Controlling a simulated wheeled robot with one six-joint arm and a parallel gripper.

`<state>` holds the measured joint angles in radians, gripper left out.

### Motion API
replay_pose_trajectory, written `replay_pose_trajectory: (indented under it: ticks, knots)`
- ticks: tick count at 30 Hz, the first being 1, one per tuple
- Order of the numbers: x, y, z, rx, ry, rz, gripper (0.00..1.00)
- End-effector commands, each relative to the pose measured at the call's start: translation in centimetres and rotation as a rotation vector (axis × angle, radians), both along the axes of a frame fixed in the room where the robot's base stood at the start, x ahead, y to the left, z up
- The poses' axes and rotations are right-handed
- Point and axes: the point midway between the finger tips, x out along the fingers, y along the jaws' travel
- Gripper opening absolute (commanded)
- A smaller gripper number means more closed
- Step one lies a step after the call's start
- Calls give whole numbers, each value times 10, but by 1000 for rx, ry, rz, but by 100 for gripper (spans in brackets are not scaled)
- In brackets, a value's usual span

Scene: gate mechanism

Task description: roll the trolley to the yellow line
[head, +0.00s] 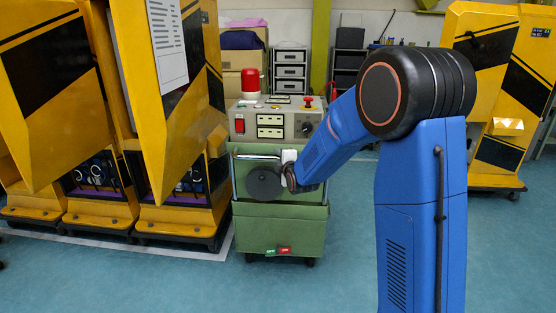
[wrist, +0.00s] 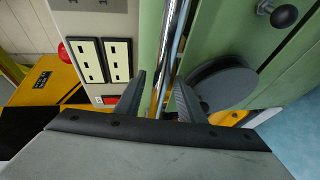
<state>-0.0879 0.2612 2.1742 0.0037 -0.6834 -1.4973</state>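The trolley (head: 280,222) is a green cabinet on casters with a grey control box on top, standing upright left of my arm in the head view. Its chrome handle bar (wrist: 171,45) crosses the wrist view. My gripper (wrist: 160,88) has its fingers apart, one on each side of the bar, with a gap visible on the left; contact on the right is unclear. In the head view my gripper (head: 287,172) is at the trolley's upper front, its fingers mostly hidden. I see no yellow line on the floor.
Yellow-and-black gate units (head: 180,130) stand close on the trolley's left, with a white floor line (head: 226,246) along them. Another yellow unit (head: 490,100) stands at the right. A drawer stack (head: 290,70) is behind. The blue-green floor in front is clear.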

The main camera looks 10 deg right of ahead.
Motion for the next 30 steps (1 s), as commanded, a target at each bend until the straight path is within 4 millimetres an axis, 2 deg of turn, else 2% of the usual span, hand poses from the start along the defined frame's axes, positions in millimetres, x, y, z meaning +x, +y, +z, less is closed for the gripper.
replay_pose_trajectory:
  ticks: [8,9,13,30]
  knots:
    - [1,0,0,0,0,0,36]
    - [1,0,0,0,0,0,31]
    - [1,0,0,0,0,0,0]
    - [1,0,-1,0,1,0,0]
